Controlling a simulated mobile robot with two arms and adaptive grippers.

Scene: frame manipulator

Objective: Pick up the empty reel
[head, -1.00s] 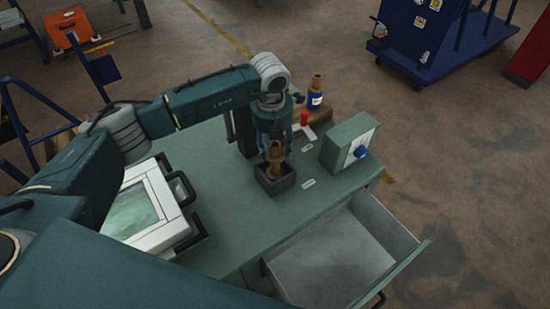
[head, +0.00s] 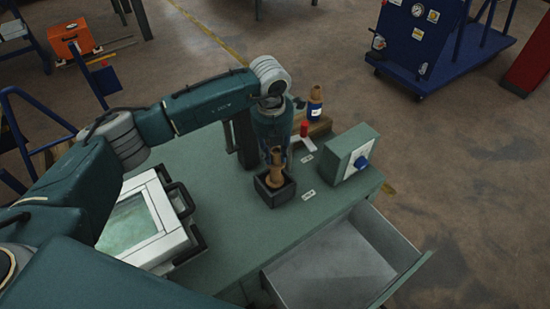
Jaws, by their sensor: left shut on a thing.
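The empty reel (head: 276,174) is a bare brown wooden spool. It stands upright in a small dark square holder (head: 284,195) on the green bench. My left gripper (head: 274,152) points down at the reel's upper part and is shut on it. The fingertips are dark and small, so their exact contact is hard to see. A second reel (head: 315,97), wound with blue and with a bare brown top, stands at the back of the bench beyond my left gripper. My right gripper does not show.
A grey-green box with a blue knob (head: 350,150) stands right of the holder. A red part (head: 304,129) is behind it. A white-framed glass-lidded case (head: 152,222) lies at left. An open drawer (head: 330,262) juts out at front right. The bench between case and holder is clear.

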